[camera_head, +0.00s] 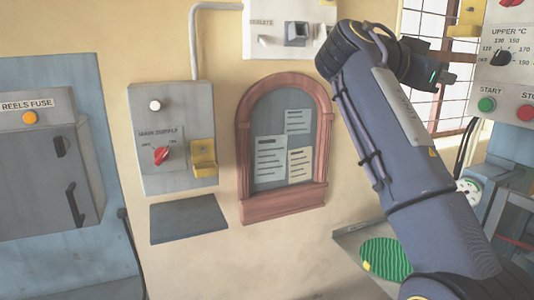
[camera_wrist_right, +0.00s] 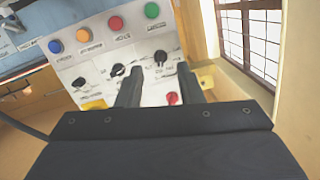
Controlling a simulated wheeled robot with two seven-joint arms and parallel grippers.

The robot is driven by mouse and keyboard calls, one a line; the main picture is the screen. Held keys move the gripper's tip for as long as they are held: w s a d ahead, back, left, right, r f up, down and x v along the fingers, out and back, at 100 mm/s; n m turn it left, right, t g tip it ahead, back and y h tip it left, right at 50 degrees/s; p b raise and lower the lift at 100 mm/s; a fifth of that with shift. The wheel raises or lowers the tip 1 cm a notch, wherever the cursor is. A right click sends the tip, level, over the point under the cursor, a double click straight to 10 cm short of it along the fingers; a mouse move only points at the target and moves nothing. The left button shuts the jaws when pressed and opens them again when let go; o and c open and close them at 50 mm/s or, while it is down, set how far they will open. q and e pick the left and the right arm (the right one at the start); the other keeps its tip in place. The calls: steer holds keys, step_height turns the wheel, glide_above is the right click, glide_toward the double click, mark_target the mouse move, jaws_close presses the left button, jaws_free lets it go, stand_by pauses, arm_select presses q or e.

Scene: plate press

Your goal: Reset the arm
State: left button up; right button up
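My right arm rises from the lower right of the head view and bends at the top. Its dark gripper (camera_head: 447,80) is in front of the window, left of the panel with the upper temperature knob. In the right wrist view the right gripper (camera_wrist_right: 160,78) has two dark fingers standing apart with nothing between them. They point at a light control panel (camera_wrist_right: 95,72) with knobs and coloured buttons. I cannot tell whether they touch it. My left gripper is in neither view.
A grey box with a red knob (camera_head: 161,155) hangs on the wall, above a dark shelf (camera_head: 188,218). An arched notice board (camera_head: 243,150) is right of it. A fuse cabinet (camera_head: 40,165) stands left. A green round pad (camera_head: 381,257) lies below my right arm.

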steer(key=w+d+f+n+y, duration=0.2)
steer(key=d+f+n+y, duration=0.2)
steer(key=d+f, duration=0.5)
steer(key=s+d+f+n+y, duration=0.1)
steer(key=s+f+n+y, duration=0.15)
steer(key=f, duration=0.45)
steer(key=s+f+n+y, duration=0.2)
steer(key=s+f+y, duration=0.1)
steer(key=f, duration=0.4)
steer(key=s+a+f+n+y, duration=0.2)
steer(key=s+a+f+y, duration=0.2)
steer(key=s+a+f, duration=0.5)
steer(key=s+a+f+n+g+y, duration=0.1)
steer(key=s+a+f+n+y, duration=0.2)
steer(key=s+a+f, duration=0.6)
steer(key=s+f+y, duration=0.2)
steer(key=s+f, duration=0.3)
steer(key=s, duration=0.1)
steer(key=shift+s+a+f+g, duration=0.2)
steer(key=shift+s+f+g, duration=0.1)
steer(key=shift+f, duration=0.1)
steer(key=shift+s+d, duration=0.1)
